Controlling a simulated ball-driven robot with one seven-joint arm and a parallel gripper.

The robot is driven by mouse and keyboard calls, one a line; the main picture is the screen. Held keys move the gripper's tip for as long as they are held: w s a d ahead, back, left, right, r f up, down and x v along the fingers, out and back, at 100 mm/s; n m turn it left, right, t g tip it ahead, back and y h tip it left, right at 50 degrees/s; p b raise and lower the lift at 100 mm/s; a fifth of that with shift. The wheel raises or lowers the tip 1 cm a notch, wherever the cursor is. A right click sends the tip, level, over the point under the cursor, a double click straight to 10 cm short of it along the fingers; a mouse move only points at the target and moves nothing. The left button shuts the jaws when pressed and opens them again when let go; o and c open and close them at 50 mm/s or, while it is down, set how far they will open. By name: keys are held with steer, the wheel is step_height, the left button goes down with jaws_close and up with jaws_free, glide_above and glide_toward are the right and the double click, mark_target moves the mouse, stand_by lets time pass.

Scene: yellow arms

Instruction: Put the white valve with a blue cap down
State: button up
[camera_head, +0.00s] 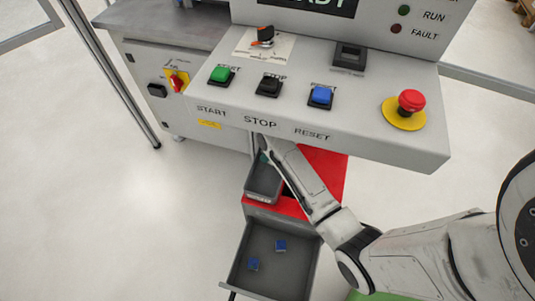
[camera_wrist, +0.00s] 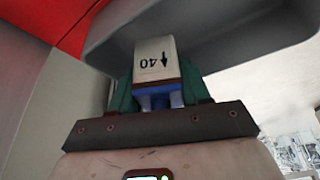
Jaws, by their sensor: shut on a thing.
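In the wrist view a white valve (camera_wrist: 154,60), marked "40" with an arrow, sits between the green fingers of my gripper (camera_wrist: 158,92). Its blue cap (camera_wrist: 160,99) shows low between the fingers. My gripper is shut on the valve. A grey bin (camera_wrist: 215,55) shows just behind the valve; I cannot tell whether they touch. In the head view my gripper (camera_head: 264,157) is mostly hidden below the control panel, at the far end of the small grey bin (camera_head: 262,196). The valve cannot be made out there.
The bin stands on a red cabinet top (camera_head: 325,172). Below it an open grey drawer (camera_head: 240,272) holds two blue pieces, one (camera_head: 280,245) right of the other (camera_head: 253,264). The control panel (camera_head: 300,115) with buttons overhangs my arm. Floor to the left is clear.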

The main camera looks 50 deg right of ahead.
steer(key=shift+r, duration=0.1)
steer(key=shift+f, duration=0.65)
steer(key=o, duration=0.9)
steer(key=shift+r, duration=0.1)
